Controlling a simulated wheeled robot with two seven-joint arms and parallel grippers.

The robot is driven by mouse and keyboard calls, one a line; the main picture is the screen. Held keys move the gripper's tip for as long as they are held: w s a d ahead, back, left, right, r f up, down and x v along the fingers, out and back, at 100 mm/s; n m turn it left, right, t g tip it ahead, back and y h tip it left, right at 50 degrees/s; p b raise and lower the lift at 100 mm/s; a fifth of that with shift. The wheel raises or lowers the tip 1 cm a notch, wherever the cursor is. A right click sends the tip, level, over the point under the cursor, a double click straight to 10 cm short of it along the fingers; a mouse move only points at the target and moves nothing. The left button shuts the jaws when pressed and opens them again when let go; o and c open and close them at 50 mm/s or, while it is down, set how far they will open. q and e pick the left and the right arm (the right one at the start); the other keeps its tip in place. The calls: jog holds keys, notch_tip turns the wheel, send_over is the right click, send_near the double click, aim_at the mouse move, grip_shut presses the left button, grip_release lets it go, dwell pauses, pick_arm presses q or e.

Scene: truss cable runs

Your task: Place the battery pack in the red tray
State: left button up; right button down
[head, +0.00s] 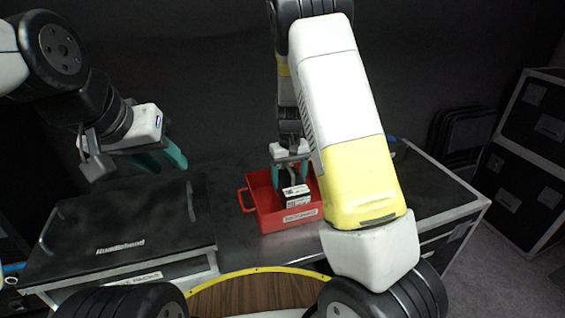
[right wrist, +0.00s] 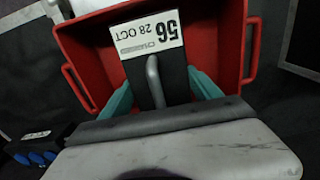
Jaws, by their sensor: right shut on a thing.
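The battery pack (head: 297,195) is a dark block with a white label, which reads "56 28 OCT" in the right wrist view (right wrist: 147,36). My right gripper (head: 290,176) is shut on it, with teal fingers either side of its grey handle. The red tray (head: 268,224) stands on the case top, with a handle at each end. The pack is over or inside the tray opening, within its walls in the right wrist view (right wrist: 83,62). I cannot tell whether it touches the floor. My left gripper (head: 162,158) looks open and empty, above the black lid at left.
A black lid (head: 120,225) lies left of the tray on the silver-edged case. Dark flight cases (head: 530,160) stand at the right. A yellow-edged wooden surface (head: 255,292) is at the front. Blue connectors (right wrist: 38,157) show at lower left in the wrist view.

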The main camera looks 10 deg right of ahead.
jog(key=shift+f, duration=1.8)
jog(key=shift+c, duration=0.7)
grip_release()
jog(key=shift+f, duration=0.15)
